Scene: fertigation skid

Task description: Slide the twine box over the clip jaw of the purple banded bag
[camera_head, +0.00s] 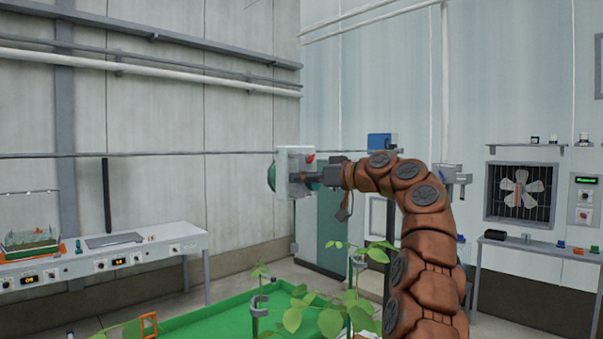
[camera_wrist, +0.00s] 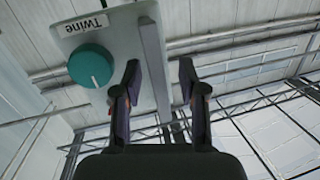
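The twine box (camera_head: 297,160) is a pale box with a teal round part at its left, held up in the air in front of the wall corner in the head view. In the wrist view the twine box (camera_wrist: 118,40) fills the upper left, with a "Twine" label and a teal knob. My gripper (camera_wrist: 160,65) has its two fingers apart; it also shows at the box's right side in the head view (camera_head: 322,174). I see no purple banded bag or clip jaw.
A thin horizontal wire (camera_head: 150,155) runs behind the box. Green plants (camera_head: 340,295) stand in a green trough (camera_head: 225,318) below. A white bench (camera_head: 150,245) is at the left. A blue box (camera_head: 381,141) shows behind my arm, and a fan (camera_head: 521,194) at the right.

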